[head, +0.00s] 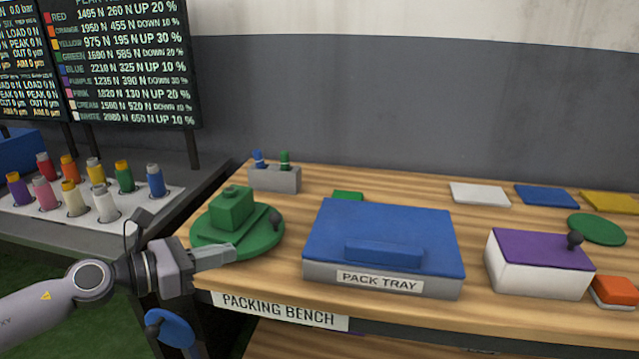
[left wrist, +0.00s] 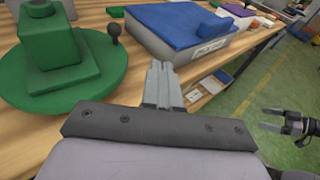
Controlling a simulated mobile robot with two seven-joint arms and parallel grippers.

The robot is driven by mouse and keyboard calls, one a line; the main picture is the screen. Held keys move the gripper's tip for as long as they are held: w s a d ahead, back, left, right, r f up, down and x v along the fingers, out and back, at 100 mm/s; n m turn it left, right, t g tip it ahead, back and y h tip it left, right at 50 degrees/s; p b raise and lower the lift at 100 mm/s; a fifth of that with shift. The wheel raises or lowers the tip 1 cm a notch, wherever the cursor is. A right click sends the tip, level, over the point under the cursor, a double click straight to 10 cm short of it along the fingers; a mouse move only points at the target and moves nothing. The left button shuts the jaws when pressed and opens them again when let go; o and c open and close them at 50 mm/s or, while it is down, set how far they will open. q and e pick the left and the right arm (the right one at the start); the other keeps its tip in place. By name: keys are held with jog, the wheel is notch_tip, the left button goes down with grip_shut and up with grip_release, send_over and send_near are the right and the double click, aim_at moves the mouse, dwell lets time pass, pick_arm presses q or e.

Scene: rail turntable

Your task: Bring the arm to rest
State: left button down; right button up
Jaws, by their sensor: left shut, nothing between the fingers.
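My left gripper (head: 230,253) reaches in from the left at the front left edge of the packing bench (head: 390,318). Its fingers are shut together with nothing between them, as the left wrist view also shows (left wrist: 162,82). In the head view the fingertips overlap the front rim of the green round turntable (head: 272,243); in the left wrist view they are apart from it, to its right. A dark gripper, apparently my right one (left wrist: 270,119), shows at the right of the left wrist view, over the green floor, with its fingers apart and empty.
The pack tray (head: 385,283) with a blue lid stands right of the turntable. A white box (head: 535,275) with a purple top and dark knob is further right. A grey holder (head: 275,180) stands behind. Several coloured pegs (head: 95,172) stand on the left table.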

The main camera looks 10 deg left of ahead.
pick_arm(q)
jog(key=s+d+f+m+g+y+p, duration=0.1)
jog(key=s+d+f+m+y, duration=0.3)
jog(key=s+f+m, duration=0.6)
jog(key=s+d+f+m+y+p, duration=0.2)
jog(key=s+f+m, duration=0.8)
jog(key=m, duration=1)
notch_tip(320, 180, down, 5)
jog(key=shift+d+r+g+y, duration=0.1)
jog(key=shift+d+g+y, duration=0.3)
jog(key=shift+d+y, duration=0.65)
